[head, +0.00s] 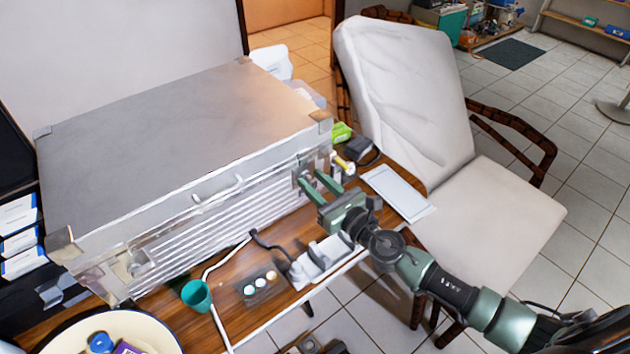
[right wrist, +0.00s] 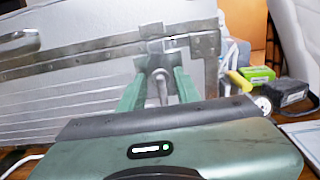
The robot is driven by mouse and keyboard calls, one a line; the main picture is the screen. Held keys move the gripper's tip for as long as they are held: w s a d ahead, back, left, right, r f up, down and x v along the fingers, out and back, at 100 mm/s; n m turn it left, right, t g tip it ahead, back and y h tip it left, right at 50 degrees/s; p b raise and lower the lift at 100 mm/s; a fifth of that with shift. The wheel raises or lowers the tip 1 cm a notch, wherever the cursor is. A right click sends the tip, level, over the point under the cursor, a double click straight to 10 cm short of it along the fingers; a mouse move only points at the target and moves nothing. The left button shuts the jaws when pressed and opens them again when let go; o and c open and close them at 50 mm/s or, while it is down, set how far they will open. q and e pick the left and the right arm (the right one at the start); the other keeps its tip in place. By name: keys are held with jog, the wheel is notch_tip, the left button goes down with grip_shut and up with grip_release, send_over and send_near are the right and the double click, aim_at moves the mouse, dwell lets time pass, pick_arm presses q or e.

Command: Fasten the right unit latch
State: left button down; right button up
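The dental unit is a large silver case (head: 175,150) on the wooden table, with its lid down and a ribbed front. Its right latch (right wrist: 158,72) is a metal fitting at the case's right front corner, with a small rod hanging below it. My right gripper (head: 318,176) is at that corner in the head view. In the right wrist view its two green fingers (right wrist: 158,82) stand apart on either side of the rod. I cannot tell whether they touch it. The fingers partly hide the latch in the head view. My left gripper is not in view.
A white tray (head: 398,192) and a green packet (head: 342,133) lie right of the case. A white chair (head: 430,130) stands close by.

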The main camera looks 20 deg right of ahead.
grip_shut()
jog(key=shift+m, duration=0.3)
jog(key=m, duration=0.2)
jog(key=shift+m+b, duration=0.35)
jog(key=shift+m, duration=0.05)
jog(key=m, duration=0.5)
jog(key=m+p, duration=0.1)
jog(key=m, duration=0.3)
jog(key=m+p, duration=0.1)
jog(key=m, duration=0.4)
jog(key=shift+w+d+f+m, duration=0.1)
jog(key=shift+d+f+m, duration=0.15)
jog(key=shift+m, duration=0.05)
